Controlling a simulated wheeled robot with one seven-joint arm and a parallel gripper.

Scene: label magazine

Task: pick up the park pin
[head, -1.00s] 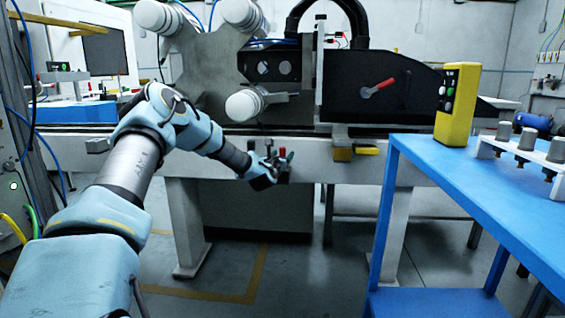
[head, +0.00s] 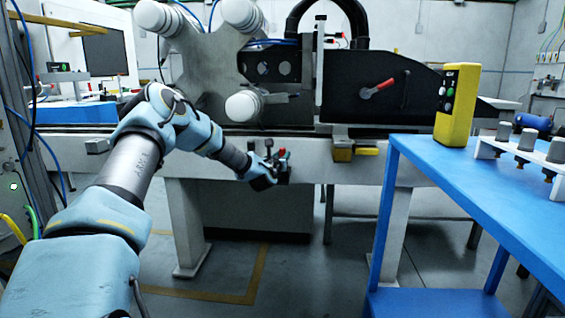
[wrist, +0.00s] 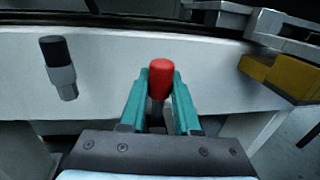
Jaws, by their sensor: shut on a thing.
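The park pin, with a red knob (wrist: 161,66) on a dark stem, stands at the front of the machine's white beam. In the wrist view it is between the two teal fingers of my gripper (wrist: 160,90), which are shut on it. In the head view the red knob (head: 282,153) is small, and my gripper (head: 272,170) is at it, in front of the beam. The lower part of the pin is hidden by my gripper.
A black-topped grey pin (wrist: 58,66) is left of my gripper. A yellow block (head: 343,153) is on the beam to the right. A blue table (head: 470,190) with a yellow control box (head: 457,105) and a white rack (head: 540,155) stands at the right.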

